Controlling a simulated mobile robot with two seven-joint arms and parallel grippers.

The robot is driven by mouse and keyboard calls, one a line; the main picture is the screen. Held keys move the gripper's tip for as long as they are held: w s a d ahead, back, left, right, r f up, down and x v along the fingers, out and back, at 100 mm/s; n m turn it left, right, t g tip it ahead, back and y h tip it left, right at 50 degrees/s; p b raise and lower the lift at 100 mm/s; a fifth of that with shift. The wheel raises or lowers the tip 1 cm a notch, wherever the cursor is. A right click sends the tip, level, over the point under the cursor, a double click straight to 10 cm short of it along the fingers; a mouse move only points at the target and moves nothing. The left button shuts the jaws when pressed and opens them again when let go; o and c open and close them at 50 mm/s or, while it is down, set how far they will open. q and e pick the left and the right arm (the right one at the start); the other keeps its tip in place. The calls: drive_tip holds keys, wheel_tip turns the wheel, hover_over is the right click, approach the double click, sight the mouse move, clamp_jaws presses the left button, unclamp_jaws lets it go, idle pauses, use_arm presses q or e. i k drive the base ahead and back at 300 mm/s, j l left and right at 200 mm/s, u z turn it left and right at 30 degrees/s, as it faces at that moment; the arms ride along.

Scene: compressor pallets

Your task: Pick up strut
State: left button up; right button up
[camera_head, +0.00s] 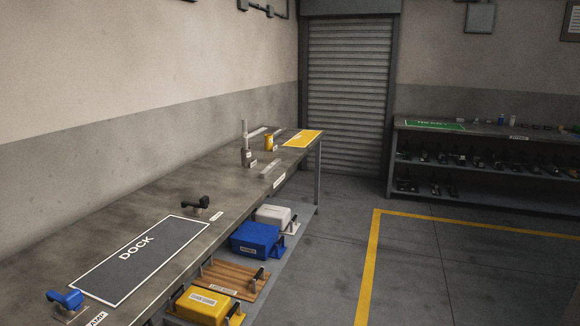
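I cannot tell for sure which item is the strut; the small labels are too blurred to read. A thin pale bar (271,167) lies flat on the long workbench (150,222), near its front edge. Another flat pale bar (257,132) lies farther back on the same bench. A grey upright post on a block (246,152) stands between them, next to a yellow cylinder (269,143). Neither of my grippers is in view.
The bench also holds a dark DOCK mat (142,258), a blue clamp-like item (66,299), a black-handled item (197,205) and a yellow mat (303,139). A lower shelf carries blue (256,239) and yellow (202,307) cases. Floor (440,265) at right is clear.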

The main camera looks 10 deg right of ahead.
sight(263, 174)
drive_tip(key=i+l+z, duration=0.1)
drive_tip(key=i+l, duration=1)
drive_tip(key=i, duration=0.3)
drive_tip(key=i+l+z, duration=0.1)
drive_tip(key=i, duration=0.45)
drive_tip(key=i+l+z, duration=0.1)
drive_tip(key=i+l, duration=0.15)
drive_tip(key=i, duration=0.3)
